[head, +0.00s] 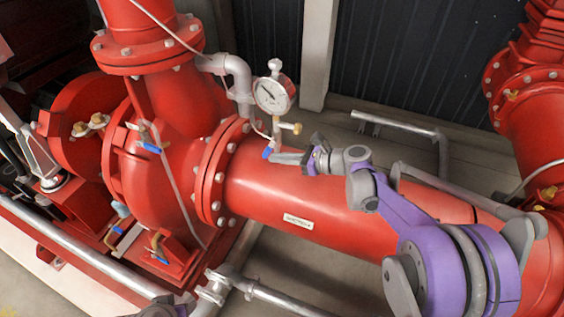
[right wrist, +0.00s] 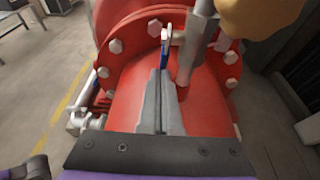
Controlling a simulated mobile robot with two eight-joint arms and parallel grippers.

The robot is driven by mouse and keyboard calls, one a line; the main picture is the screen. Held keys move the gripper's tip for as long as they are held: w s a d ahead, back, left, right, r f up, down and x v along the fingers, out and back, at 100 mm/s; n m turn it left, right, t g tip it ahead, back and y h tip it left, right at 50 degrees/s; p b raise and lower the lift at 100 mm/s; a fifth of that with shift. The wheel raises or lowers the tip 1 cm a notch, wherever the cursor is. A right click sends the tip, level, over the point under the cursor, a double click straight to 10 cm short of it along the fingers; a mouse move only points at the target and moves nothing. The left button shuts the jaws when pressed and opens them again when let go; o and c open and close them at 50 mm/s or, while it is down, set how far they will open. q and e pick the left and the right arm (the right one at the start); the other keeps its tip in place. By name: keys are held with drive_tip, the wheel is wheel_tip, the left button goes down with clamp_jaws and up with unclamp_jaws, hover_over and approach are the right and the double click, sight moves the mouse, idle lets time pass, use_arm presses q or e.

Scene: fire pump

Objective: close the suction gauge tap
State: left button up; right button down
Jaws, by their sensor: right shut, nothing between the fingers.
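The suction gauge (head: 272,95), round with a white dial, stands on a thin stem above the red suction pipe (head: 300,190). Its tap has a small blue lever (head: 267,152) low on the stem, also seen narrow in the right wrist view (right wrist: 164,54). My right gripper (head: 276,157) is shut and empty, its fingertips close beside the blue lever. In the right wrist view its fingers (right wrist: 161,85) point at the lever; I cannot tell whether they touch. A purple and grey part of my left arm shows at the bottom edge; its fingers cannot be made out.
A brass fitting (head: 290,128) juts from the gauge stem, and a large blurred yellow shape (right wrist: 260,15) fills the upper right wrist view. The bolted flange (head: 218,172) stands left of the tap. Another blue-handled valve (head: 150,147) is on the pump. Open space lies above the pipe.

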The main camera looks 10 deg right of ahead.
drive_tip(key=shift+w+a+f+t+y+b, duration=0.25)
drive_tip(key=shift+f+t+y+b, duration=0.1)
drive_tip(key=shift+t+y+b, duration=0.2)
drive_tip(key=shift+a+r+y, duration=0.1)
drive_tip(key=shift+r+y, duration=0.1)
drive_tip(key=shift+y, duration=0.15)
use_arm(q)
wheel_tip(320, 180, down, 2)
drive_tip(key=shift+f, duration=0.2)
use_arm(e)
drive_tip(key=v, duration=1)
drive_tip(key=shift+s+d+r, duration=0.1)
drive_tip(key=shift+s+d, duration=0.15)
drive_tip(key=shift+d, duration=0.05)
use_arm(q)
drive_tip(key=shift+r, duration=0.2)
